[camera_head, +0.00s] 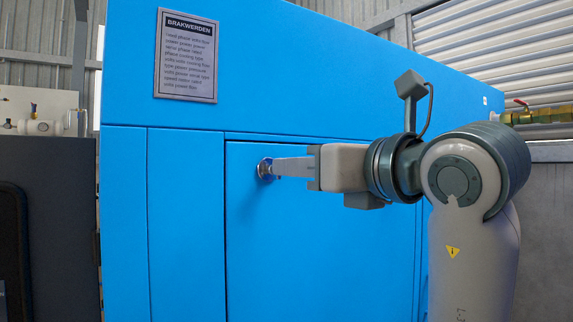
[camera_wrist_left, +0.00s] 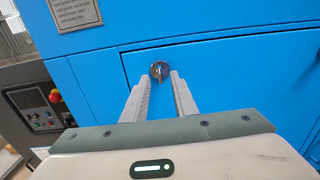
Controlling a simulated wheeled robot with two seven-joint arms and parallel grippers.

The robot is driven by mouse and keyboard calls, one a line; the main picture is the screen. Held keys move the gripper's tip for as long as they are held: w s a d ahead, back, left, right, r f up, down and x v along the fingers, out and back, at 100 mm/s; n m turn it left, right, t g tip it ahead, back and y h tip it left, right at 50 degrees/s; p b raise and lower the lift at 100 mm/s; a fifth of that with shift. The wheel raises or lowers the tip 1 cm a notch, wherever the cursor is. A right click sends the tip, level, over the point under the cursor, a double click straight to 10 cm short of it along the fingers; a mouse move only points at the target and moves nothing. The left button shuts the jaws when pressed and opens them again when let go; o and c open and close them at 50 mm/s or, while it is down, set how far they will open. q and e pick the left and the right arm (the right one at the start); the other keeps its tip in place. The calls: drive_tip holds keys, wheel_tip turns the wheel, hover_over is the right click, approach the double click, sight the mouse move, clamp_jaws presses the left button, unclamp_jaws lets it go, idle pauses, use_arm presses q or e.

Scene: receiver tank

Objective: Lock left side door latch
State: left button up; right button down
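The blue side door (camera_head: 320,250) is flush in the blue cabinet and looks shut. Its small round metal latch (camera_head: 264,169) is near the door's upper left corner. In the left wrist view the latch (camera_wrist_left: 159,70) shows a raised knob standing nearly upright, slightly tilted. My left gripper (camera_head: 277,167) points at the latch from the right, its tips at or very close to it. In the left wrist view my left gripper (camera_wrist_left: 161,78) has its fingers apart, one on each side of the latch; contact cannot be told. My right gripper is in neither view.
A metal sign (camera_head: 186,55) is on the cabinet above the door. A dark control panel (camera_wrist_left: 37,108) with a red button stands left of the cabinet. A brass pipe with a red-handled valve (camera_head: 535,114) is at the right, behind my arm.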

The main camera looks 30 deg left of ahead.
use_arm(q)
drive_tip(key=shift+x, duration=1.85)
clamp_jaws()
